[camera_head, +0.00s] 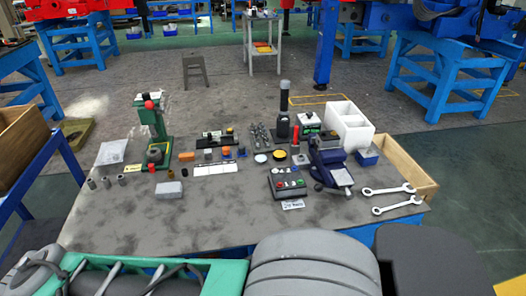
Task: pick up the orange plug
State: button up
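Two small orange pieces lie on the grey worktable (130,220). One orange piece (187,157) is left of the middle, right of the green press stand. The other orange piece (226,151) is a little farther right, among small coloured parts behind a white strip. They are too small to tell which is the orange plug. My gripper is not in view, so its place relative to them does not show.
Nearby are a green press stand (153,122), a white strip (214,170), a button box (287,182), a blue vise (328,164), a white divided bin (349,124) and two wrenches (397,203). The table's front left is mostly bare.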

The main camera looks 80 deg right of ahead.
aim_at(226, 150)
jog(key=z, duration=0.1)
jog(key=k, duration=0.1)
jog(key=z, duration=2.15)
